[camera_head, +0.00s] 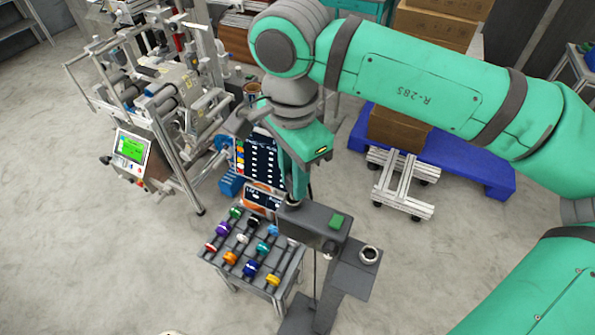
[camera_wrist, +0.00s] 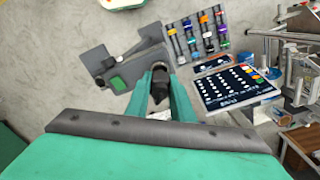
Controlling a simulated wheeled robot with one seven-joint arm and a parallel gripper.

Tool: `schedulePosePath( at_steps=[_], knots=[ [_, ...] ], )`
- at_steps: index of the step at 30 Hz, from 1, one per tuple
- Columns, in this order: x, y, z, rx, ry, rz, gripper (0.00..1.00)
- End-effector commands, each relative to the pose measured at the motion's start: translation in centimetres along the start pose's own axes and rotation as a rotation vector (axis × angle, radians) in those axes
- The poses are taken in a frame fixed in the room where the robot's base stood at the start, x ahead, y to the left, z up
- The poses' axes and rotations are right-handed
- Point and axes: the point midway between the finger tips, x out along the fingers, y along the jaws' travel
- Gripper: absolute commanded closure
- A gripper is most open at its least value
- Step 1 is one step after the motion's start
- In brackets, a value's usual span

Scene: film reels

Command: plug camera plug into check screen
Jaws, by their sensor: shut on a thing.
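My gripper (camera_head: 292,200) points down beside the grey stand (camera_head: 325,222), in the middle of the head view. In the wrist view its green fingers (camera_wrist: 161,92) are shut on a small dark cylindrical piece, apparently the camera plug (camera_wrist: 160,75). The plug is mostly hidden by the gripper in the head view. The grey stand carries a green block (camera_head: 337,221) and a ring-shaped part (camera_head: 369,254). The stand also shows in the wrist view (camera_wrist: 110,62). I cannot tell which part is the check screen. I cannot tell whether the plug touches the stand.
A rack (camera_head: 277,225) with several coloured knob-like pieces stands left of the stand. A dark panel (camera_head: 258,165) with rows of white marks is behind it. A machine with a green display (camera_head: 131,148) stands at left. A blue pallet (camera_head: 450,163) lies behind.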

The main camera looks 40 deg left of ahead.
Motion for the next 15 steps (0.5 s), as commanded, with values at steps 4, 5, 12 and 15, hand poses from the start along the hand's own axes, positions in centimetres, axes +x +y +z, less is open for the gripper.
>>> schedulePosePath(
  at_steps=[4,5,12,15],
  knots=[
    [0.7,0.0,0.1,-0.001,0.0,-0.001,1.0],
    [0.8,0.0,0.0,0.0,0.001,-0.001,1.0],
    [1.8,0.2,-0.2,0.006,0.004,0.0,1.0],
    [1.7,0.2,-0.2,0.007,0.004,-0.001,0.57]
  ],
)
